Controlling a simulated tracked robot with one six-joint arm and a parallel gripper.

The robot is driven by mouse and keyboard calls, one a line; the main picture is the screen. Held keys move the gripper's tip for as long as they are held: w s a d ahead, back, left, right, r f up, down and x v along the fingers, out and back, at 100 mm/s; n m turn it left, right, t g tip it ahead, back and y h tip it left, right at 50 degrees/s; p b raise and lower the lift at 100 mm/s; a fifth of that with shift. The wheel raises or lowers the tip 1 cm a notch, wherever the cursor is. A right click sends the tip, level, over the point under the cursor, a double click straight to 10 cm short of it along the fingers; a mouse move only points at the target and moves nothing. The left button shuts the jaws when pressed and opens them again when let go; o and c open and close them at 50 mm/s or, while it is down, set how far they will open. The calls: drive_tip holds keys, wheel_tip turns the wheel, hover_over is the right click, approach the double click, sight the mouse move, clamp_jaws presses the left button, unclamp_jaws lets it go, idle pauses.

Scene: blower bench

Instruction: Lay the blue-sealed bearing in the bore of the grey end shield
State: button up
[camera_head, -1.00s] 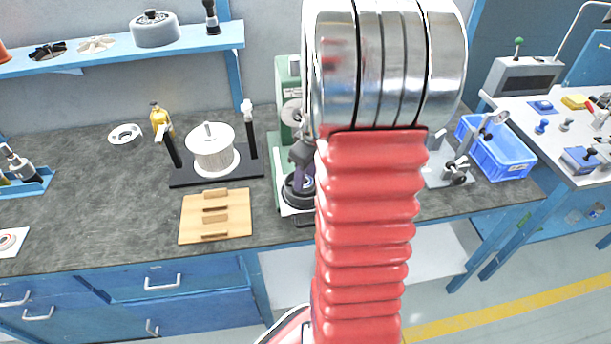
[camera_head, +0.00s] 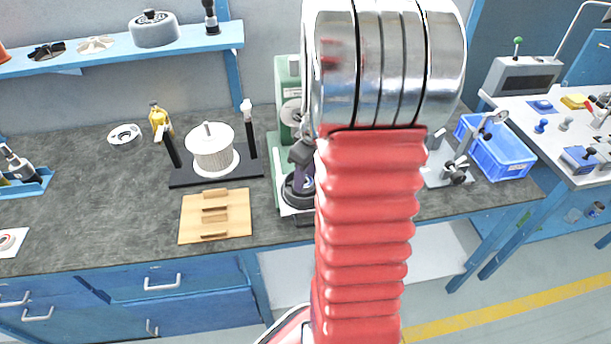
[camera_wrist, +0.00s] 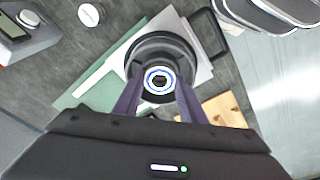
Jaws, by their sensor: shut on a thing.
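My gripper (camera_wrist: 158,88) is shut on the blue-sealed bearing (camera_wrist: 159,72), a small ring with a blue band and a dark centre hole. The bearing shows between the fingertips, in line with the middle of the dark grey round end shield (camera_wrist: 162,41). I cannot tell whether it is in the bore or just above it. In the head view the end shield (camera_head: 288,196) sits on the base of the green press, and my gripper (camera_head: 301,172) points down at it. The bearing is hard to make out there, and my red arm hides part of the press.
The green press (camera_head: 289,72) stands close behind my gripper. Left of it are a black stand (camera_head: 187,181) with a white-grey rotor (camera_head: 211,150) and a slotted wooden block (camera_head: 190,228). A blue crate (camera_head: 507,160) stands to the right. The bench's left middle is clear.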

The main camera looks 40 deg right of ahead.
drive_tip(key=shift+f, duration=0.1)
drive_tip(key=o, duration=1.2)
drive_tip(key=r, duration=0.4)
drive_tip(key=s+r, duration=0.1)
drive_tip(key=r, duration=0.4)
drive_tip(key=s+r, duration=0.1)
drive_tip(key=r, duration=0.3)
drive_tip(key=shift+d+r, duration=0.2)
drive_tip(key=shift+r, duration=0.1)
drive_tip(key=shift+m, duration=0.3)
